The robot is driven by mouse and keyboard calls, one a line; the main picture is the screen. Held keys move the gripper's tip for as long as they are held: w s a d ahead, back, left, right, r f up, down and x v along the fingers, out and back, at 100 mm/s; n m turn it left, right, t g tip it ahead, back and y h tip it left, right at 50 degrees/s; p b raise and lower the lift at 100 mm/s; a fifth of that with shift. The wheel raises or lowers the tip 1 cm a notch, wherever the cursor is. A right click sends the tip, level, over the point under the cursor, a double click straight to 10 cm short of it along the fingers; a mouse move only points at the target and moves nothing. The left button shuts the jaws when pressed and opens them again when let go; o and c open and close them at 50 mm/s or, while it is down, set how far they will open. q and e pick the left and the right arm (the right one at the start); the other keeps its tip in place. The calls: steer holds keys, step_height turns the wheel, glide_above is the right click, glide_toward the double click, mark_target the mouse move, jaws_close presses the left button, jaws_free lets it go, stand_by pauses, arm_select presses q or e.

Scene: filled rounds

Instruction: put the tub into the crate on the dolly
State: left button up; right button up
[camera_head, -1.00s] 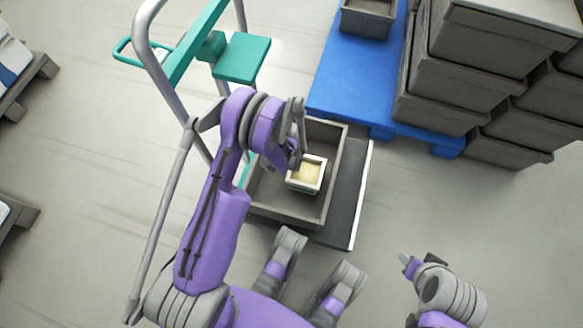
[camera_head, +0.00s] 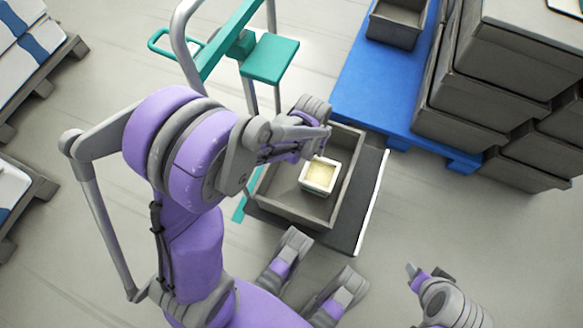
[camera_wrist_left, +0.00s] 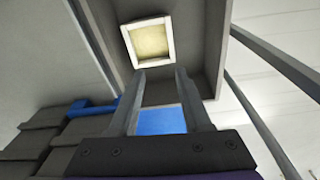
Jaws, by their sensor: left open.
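The tub (camera_head: 319,176) is a small pale square container with yellowish contents. It sits inside the grey crate (camera_head: 346,190), near the crate's right side, and looks upright. The crate stands on the dark dolly (camera_head: 372,195). My left gripper (camera_head: 320,132) is above the far part of the crate, apart from the tub. In the left wrist view its two fingers (camera_wrist_left: 161,72) are spread with nothing between them, and the tub (camera_wrist_left: 148,41) shows beyond the fingertips. My right gripper (camera_head: 412,269) is low at the right, away from the crate; its finger gap is not clear.
A blue pallet (camera_head: 375,85) with stacked grey crates (camera_head: 505,50) stands behind and right of the dolly. A teal cart part (camera_head: 269,58) and a grey tubular handle (camera_head: 182,40) rise at the upper left. Loaded pallets lie at the left edge.

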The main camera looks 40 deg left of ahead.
arm_select(q)
steer(key=s+d+r+m+t, duration=0.1)
steer(key=s+d+r, duration=0.1)
steer(key=s+r, duration=0.3)
steer(key=s+d+r+m+t, duration=0.1)
steer(key=s+d+r+t, duration=0.1)
steer(key=s+r, duration=0.4)
steer(key=shift+s+d+r, duration=0.15)
steer(key=shift+s, duration=2.45)
